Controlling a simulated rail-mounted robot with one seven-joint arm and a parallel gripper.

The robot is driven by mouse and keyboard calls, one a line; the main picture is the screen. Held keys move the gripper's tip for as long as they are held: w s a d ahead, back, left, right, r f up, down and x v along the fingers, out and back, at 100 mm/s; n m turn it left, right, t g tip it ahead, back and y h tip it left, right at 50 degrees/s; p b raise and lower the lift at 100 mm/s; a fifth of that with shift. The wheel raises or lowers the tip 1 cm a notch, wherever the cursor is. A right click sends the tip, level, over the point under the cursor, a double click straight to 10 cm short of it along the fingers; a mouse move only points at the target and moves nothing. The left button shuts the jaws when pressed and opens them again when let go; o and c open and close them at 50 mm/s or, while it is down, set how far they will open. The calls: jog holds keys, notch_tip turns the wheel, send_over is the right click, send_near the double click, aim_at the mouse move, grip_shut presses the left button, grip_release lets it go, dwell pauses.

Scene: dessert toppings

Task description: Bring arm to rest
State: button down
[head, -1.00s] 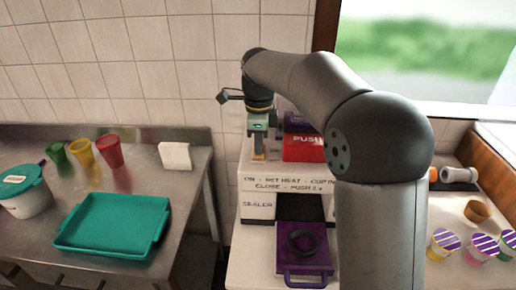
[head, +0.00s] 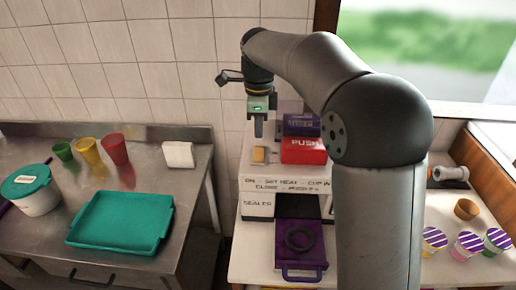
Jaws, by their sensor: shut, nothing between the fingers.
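My gripper (head: 258,133) points down in the head view, above the top of the sealer (head: 258,204). Its fingers are together and nothing shows between them. A small yellowish block (head: 259,154) on the sealer top lies just below the fingertips, with a small gap visible. A red push block (head: 302,150) with a purple part above it sits right of the gripper. A purple tray with a dark ring (head: 300,262) sticks out at the sealer's front.
On the left steel table (head: 120,178) are a teal tray (head: 100,243), a lidded tub (head: 33,198), green, yellow and red cups (head: 115,149) and a white block (head: 179,154). Striped cups (head: 467,246) and a brown cup (head: 466,209) stand on the right. Tiled wall lies behind.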

dwell(0.3)
jog(key=s+d+f+n, duration=0.4)
jog(key=s+d+n, duration=0.1)
jog(key=s, duration=0.5)
jog(key=s+d+f+n+b, duration=0.1)
jog(key=s+d+f+n, duration=0.3)
jog(key=s+n, duration=0.3)
jog(key=s+d+f+n+t+b, duration=0.1)
jog(key=s+d+f+n, duration=0.2)
jog(key=s, duration=0.9)
jog(key=d+n, duration=0.3)
jog(key=d, duration=0.1)
jog(key=shift+s+f, duration=0.3)
jog(key=shift+f, duration=0.1)
